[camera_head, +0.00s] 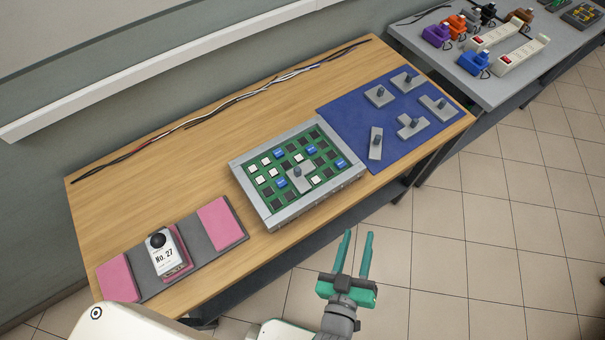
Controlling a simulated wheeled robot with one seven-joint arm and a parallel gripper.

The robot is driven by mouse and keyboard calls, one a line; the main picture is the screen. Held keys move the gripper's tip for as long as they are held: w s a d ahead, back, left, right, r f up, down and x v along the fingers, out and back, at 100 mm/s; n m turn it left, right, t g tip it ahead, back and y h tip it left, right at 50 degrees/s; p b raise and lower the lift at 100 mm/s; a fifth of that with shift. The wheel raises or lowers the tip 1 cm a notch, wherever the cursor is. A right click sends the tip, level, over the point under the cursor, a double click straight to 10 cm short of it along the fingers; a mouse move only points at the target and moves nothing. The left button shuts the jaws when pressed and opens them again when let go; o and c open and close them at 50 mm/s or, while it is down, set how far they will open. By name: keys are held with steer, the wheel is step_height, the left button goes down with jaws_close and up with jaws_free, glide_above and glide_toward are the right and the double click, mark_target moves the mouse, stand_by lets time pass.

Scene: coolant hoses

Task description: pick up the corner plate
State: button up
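Several grey plates with dark knobs lie on a blue mat (340,126) at the table's right end. One of them, a stepped plate (405,132) near the mat's front, looks like an L or T shape. Another grey plate with a knob (301,183) sits on the green board in the grey frame and also looks stepped. I cannot tell for sure which is the corner plate. The others on the mat look like straight rectangles. My gripper (358,236) is open and empty, in front of the table's front edge, apart from all plates.
The grey frame (250,188) holds a green board with white, black and blue squares. Cables (215,113) run along the back. A grey table (437,63) with plugs and power strips stands right.

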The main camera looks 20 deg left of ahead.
steer(key=w+d+r+m+g+h, duration=0.3)
steer(key=w+d+r+m+h, duration=0.25)
steer(key=w+r, duration=0.65)
steer(key=w+d+r+m+g+h, duration=0.2)
steer(key=w+d+r+m+h, duration=0.2)
steer(key=w+d+r+h, duration=0.7)
steer(key=m+g+y, duration=0.3)
steer(key=g+y, duration=0.8)
steer(key=y, duration=0.6)
glide_above(299, 168)
step_height(299, 168, down, 10)
steer(key=shift+h, duration=0.25)
step_height(299, 168, down, 10)
steer(key=shift+r, duration=0.1)
